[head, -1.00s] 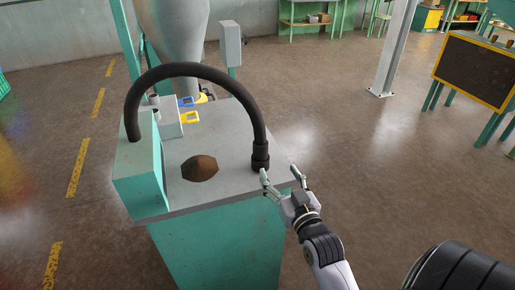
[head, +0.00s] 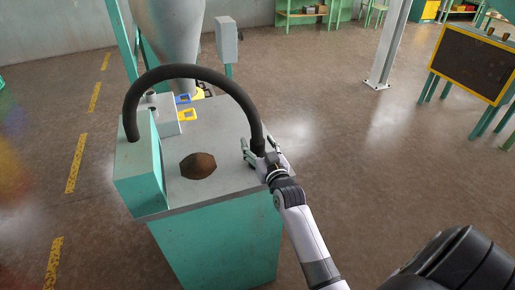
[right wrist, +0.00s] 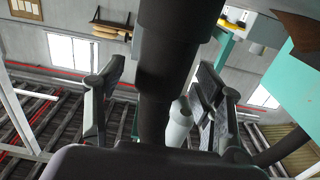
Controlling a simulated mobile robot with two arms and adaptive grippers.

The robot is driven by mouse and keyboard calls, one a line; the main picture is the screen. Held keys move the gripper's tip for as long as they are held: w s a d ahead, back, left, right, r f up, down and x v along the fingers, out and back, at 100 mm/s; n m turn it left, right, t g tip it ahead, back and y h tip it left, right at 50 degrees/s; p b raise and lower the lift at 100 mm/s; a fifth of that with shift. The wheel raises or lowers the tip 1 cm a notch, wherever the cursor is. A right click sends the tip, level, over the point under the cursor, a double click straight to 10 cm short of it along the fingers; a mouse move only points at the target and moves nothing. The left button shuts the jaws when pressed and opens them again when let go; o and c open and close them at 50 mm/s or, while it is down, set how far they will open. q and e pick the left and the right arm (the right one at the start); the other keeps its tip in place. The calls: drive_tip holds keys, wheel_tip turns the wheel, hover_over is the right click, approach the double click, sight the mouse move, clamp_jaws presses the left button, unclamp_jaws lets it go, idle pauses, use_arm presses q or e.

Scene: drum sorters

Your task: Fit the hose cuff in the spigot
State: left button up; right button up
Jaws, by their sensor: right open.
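The black hose (head: 190,71) arches over the grey bench top from a teal box on the left. Its lower right end, with the thick black cuff, is mostly hidden behind my right gripper (head: 259,146) in the head view. In the right wrist view the dark cuff (right wrist: 168,60) runs between the two fingers, which stand apart on either side of it with gaps. My right gripper is open around the cuff. Short upright grey stubs (head: 151,96) stand near the box; I cannot tell whether one is the spigot. My left gripper is not in view.
Blue and yellow frames (head: 187,114) lie beside a grey block at the back. A large grey hopper (head: 170,45) stands behind.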

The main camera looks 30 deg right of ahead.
drive_tip(key=shift+w+d, duration=0.1)
drive_tip(key=shift+w, duration=0.35)
drive_tip(key=shift+c, duration=0.4)
drive_tip(key=c, duration=1.2)
drive_tip(key=shift+c, duration=0.4)
drive_tip(key=shift+r, duration=0.15)
